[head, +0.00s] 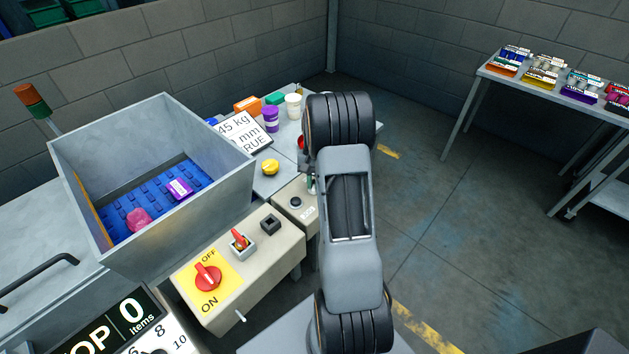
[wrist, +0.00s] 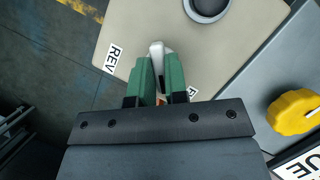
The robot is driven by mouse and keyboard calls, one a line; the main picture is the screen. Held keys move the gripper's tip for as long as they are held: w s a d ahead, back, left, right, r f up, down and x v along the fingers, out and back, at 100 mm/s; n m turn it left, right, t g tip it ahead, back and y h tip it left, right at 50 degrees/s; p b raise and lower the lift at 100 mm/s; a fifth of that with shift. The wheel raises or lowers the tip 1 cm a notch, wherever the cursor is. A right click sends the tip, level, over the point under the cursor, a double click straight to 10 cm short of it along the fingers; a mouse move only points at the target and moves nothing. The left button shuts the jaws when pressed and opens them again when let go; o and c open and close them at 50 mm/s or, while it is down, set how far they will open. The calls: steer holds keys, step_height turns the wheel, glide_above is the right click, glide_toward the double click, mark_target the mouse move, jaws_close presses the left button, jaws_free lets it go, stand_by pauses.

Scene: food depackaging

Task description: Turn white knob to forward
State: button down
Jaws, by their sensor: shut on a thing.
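The white knob (wrist: 157,47) shows in the wrist view on the face of a beige control box (wrist: 215,62). My gripper (wrist: 160,68), with green fingers, is shut on the knob, one finger on each side. The knob's white end sticks out past the fingertips, toward the top of the picture. A REV label (wrist: 113,58) is to the left of the fingers. A second label (wrist: 192,92) at the right is mostly hidden by a finger. In the head view, my arm hides the knob and most of the gripper.
A round dark button (head: 295,202) is on the same box. A yellow knob (head: 270,167) is close by. A switch box with a red ON/OFF knob (head: 208,277) stands to the left, beside a grey hopper (head: 200,222). The floor at right is clear.

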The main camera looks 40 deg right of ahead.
steer(key=shift+s+a+f, duration=0.15)
steer(key=shift+f, duration=0.15)
steer(key=c, duration=1.1)
jaws_free()
steer(key=shift+c, duration=0.2)
steer(key=shift+r, duration=0.15)
steer(key=shift+d+r, duration=0.3)
steer(key=v, duration=1.3)
steer(key=shift+w+a+r, duration=0.2)
steer(key=shift+w, duration=0.1)
